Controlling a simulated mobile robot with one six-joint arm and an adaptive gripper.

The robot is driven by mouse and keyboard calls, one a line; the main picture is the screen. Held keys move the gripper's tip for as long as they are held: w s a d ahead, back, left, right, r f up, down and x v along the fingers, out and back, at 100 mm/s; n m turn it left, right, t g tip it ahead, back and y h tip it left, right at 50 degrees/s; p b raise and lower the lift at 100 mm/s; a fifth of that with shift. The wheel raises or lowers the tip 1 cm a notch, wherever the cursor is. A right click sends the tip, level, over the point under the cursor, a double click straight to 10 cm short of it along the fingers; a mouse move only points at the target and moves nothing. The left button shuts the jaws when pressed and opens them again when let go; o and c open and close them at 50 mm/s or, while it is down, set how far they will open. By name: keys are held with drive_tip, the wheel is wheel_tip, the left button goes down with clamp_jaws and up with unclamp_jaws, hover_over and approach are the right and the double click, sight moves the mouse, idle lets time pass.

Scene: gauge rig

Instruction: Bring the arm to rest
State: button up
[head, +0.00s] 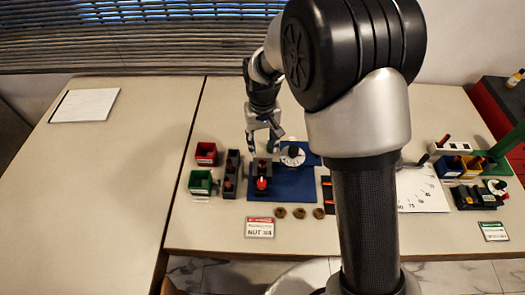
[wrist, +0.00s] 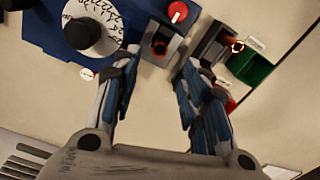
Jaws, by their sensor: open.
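My gripper (head: 264,143) hangs above the table, over the back edge of the blue mat (head: 296,186) with the gauge rig. In the wrist view my gripper (wrist: 162,85) shows its two fingers apart with nothing between them. Near the fingers stand a dark block with a red knob (head: 262,183) and a white dial with a black knob (head: 293,155). The dial also shows in the wrist view (wrist: 104,18), at the upper left. My arm's large links hide part of the table's middle right in the head view.
A red bin (head: 206,153) and a green bin (head: 200,182) stand left of the mat, beside a dark slotted block (head: 231,175). Several brown rings (head: 299,213) lie in front. The left table is mostly bare.

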drive_tip(key=shift+r, duration=0.5)
drive_tip(key=s+d+r+m+t, duration=0.1)
drive_tip(key=s+d+r, duration=0.3)
drive_tip(key=r, duration=0.3)
drive_tip(key=s+d+r+t, duration=0.1)
drive_tip(key=s+d+r, duration=0.3)
drive_tip(key=r, duration=0.4)
drive_tip(key=s+d+r+t, duration=0.1)
drive_tip(key=s+d+r, duration=0.1)
drive_tip(key=s, duration=0.6)
drive_tip(key=s+d+r+m+t, duration=0.1)
drive_tip(key=s+d, duration=0.3)
drive_tip(key=s, duration=0.5)
drive_tip(key=shift+s+d+r+m+t, duration=0.15)
drive_tip(key=shift+r+m+t, duration=0.15)
drive_tip(key=shift+r, duration=0.5)
drive_tip(key=shift+c, duration=0.2)
